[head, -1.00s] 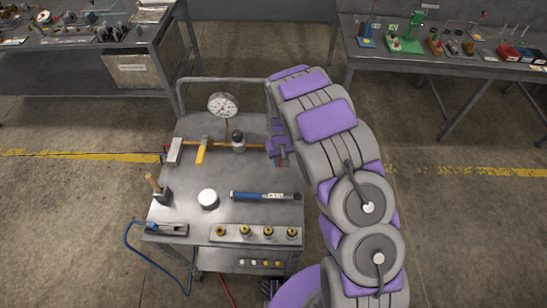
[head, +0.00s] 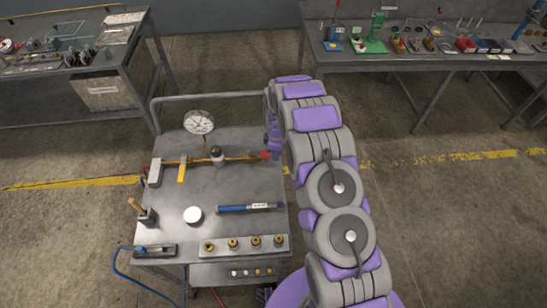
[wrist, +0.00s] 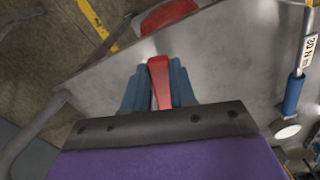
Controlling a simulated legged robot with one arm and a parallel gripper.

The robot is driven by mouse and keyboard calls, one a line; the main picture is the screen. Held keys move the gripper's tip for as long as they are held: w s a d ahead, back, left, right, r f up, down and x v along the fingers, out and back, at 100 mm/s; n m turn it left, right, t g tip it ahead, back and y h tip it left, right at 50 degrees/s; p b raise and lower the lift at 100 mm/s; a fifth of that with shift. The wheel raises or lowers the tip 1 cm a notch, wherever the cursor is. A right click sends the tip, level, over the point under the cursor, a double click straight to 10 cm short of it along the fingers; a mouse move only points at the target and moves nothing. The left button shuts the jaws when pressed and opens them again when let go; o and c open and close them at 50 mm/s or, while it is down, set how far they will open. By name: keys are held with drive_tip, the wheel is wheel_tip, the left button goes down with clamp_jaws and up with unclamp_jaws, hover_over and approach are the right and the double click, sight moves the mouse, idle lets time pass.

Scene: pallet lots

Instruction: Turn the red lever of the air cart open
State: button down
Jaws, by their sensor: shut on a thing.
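The air cart (head: 240,180) is a grey metal cart with a brass pipe (head: 235,158) across its top. The pipe carries a round white dial gauge (head: 199,122) and ends at the right by a small red part (head: 265,155), beside my gripper (head: 275,150). My arm hides most of the gripper in the head view. In the wrist view the red lever (wrist: 160,78) stands between the two blue-grey fingers of my gripper (wrist: 160,88), which are shut on it. The valve under the lever cannot be made out.
On the cart lie a blue tool (head: 235,209), a white round piece (head: 193,215), a wooden-handled tool (head: 138,207) and a strip of several brass fittings (head: 240,246). A blue hose (head: 120,275) hangs at the left. Loaded benches stand behind. The floor at the right is open.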

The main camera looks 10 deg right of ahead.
drive_tip(key=shift+w+d+n, duration=0.2)
drive_tip(key=shift+w+n, duration=0.7)
drive_tip(key=shift+w, duration=0.1)
drive_tip(key=shift+w+r+n, duration=0.1)
drive_tip(key=shift+w+n, duration=0.5)
drive_tip(key=shift+n, duration=0.1)
drive_tip(key=c, duration=0.9)
unclamp_jaws()
wheel_tip(320, 180, up, 17)
drive_tip(key=shift+r+p, duration=0.1)
drive_tip(key=shift+p, duration=0.25)
